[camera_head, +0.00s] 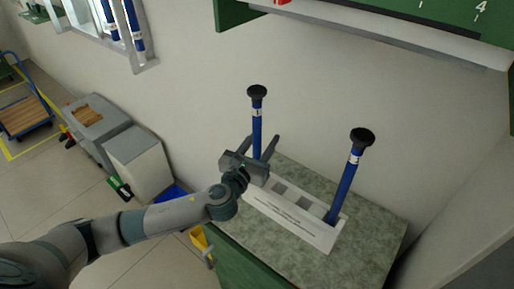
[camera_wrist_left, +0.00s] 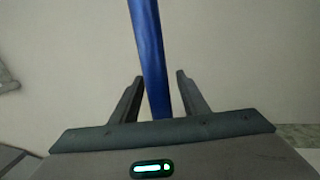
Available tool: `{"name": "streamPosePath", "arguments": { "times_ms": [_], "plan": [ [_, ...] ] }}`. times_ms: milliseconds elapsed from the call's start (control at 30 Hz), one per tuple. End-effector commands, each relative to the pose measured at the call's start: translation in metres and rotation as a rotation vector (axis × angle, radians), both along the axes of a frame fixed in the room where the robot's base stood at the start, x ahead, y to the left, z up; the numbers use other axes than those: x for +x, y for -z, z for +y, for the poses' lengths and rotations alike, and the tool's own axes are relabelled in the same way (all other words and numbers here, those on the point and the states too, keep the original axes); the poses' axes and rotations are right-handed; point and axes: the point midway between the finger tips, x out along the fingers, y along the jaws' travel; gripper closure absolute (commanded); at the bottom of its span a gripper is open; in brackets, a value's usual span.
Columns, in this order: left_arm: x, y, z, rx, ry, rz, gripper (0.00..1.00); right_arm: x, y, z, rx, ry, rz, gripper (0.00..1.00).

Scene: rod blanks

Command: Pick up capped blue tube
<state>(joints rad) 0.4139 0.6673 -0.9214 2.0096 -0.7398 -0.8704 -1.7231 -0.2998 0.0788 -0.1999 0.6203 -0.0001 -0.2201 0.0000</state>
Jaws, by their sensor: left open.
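Two blue tubes with black caps stand in a white rack (camera_head: 322,238) on a speckled counter. The left capped blue tube (camera_head: 257,128) stands upright at the rack's left end; the right capped blue tube (camera_head: 346,182) leans slightly at the right end. My left gripper (camera_head: 262,150) is open around the left tube. In the left wrist view the blue tube (camera_wrist_left: 149,60) passes between the two open fingers (camera_wrist_left: 156,97), with gaps on both sides. Its cap and lower end are out of that view. My right gripper is not in view.
The speckled counter (camera_head: 375,235) has bare room right of the rack. A green shelf (camera_head: 380,25) hangs above. More blue tubes (camera_head: 133,25) stand in a wall rack at upper left. Grey bins (camera_head: 138,160) stand on the floor at left.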

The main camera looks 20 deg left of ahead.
Motion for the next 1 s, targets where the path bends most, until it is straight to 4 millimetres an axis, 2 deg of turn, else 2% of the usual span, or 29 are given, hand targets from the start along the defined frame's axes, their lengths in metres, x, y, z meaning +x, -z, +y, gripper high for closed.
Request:
{"name": "streamPosePath", "arguments": {
  "times_ms": [300, 333, 500, 1000],
  "plan": [
    [-0.0004, 0.0003, 0.0001, 0.000, 0.000, 0.000, 0.59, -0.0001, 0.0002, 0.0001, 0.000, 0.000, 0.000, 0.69],
    [-0.0004, 0.0003, 0.0001, 0.000, 0.000, 0.000, 0.61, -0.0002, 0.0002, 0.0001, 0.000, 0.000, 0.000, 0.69],
    [-0.0004, 0.0003, 0.0001, 0.000, -0.001, 0.000, 1.00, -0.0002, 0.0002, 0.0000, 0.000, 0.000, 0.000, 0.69],
    [0.0042, -0.0037, 0.0051, 0.001, -0.001, -0.001, 1.00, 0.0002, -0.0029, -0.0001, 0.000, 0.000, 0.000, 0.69]
  ]
}}
